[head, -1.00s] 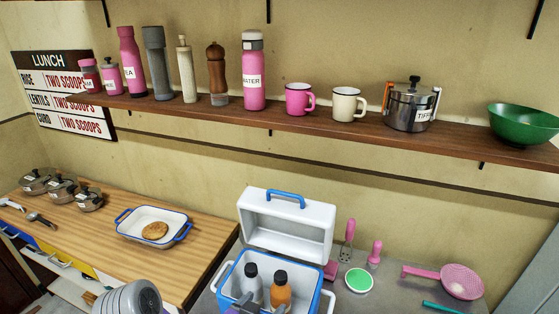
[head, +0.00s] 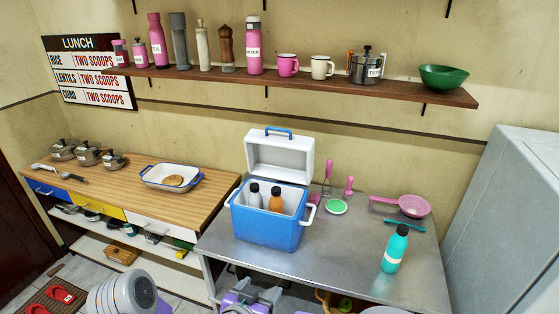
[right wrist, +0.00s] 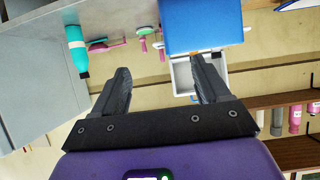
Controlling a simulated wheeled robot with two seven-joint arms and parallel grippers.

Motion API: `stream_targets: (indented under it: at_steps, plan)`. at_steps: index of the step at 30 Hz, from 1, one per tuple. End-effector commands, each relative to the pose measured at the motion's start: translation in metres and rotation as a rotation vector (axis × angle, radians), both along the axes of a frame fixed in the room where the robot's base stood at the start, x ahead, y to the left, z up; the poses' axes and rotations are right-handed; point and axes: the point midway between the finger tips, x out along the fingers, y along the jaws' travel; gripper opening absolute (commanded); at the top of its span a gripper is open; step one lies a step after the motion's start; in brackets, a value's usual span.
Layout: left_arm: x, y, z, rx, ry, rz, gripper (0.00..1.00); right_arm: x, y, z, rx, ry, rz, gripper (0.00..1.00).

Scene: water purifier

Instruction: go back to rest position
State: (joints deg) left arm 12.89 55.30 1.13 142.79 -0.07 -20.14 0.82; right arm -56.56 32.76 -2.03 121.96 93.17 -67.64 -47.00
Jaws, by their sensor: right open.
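My right gripper (head: 252,294) is at the bottom of the head view, low in front of the steel table and below the blue cooler (head: 268,228). In the right wrist view its two dark fingers (right wrist: 161,78) are spread with nothing between them. The cooler's white lid is open. A grey bottle with a dark cap (head: 254,198) and an orange bottle with a dark cap (head: 276,202) stand inside it. The cooler also shows in the right wrist view (right wrist: 202,28), beyond the fingers. My left gripper is not in view.
A teal bottle (head: 396,250) stands on the steel table (head: 345,262), right of the cooler. A pink strainer (head: 413,206) lies behind it. A wooden counter (head: 120,190) with a baking dish (head: 172,177) is at left. A grey cabinet (head: 505,225) stands at right.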

Motion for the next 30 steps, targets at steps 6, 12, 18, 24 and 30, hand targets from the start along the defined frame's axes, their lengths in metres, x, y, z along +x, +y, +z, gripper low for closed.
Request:
stream_targets:
  at_steps: [6, 12, 18, 24, 30]
  plan:
    - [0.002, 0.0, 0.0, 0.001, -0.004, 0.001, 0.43, 0.033, -0.023, -0.042, 0.015, 0.024, 0.043, 0.75]
    - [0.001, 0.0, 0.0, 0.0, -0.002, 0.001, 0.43, 0.054, -0.051, -0.099, 0.052, 0.097, 0.105, 0.75]
    - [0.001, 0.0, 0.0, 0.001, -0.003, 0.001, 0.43, 0.044, -0.095, -0.198, 0.162, 0.307, 0.19, 0.75]
    - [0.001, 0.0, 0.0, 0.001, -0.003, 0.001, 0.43, -0.027, -0.131, -0.291, 0.355, 0.614, 0.253, 0.75]
    - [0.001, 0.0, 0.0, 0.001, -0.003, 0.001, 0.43, -0.109, -0.142, -0.334, 0.542, 0.868, 0.282, 0.75]
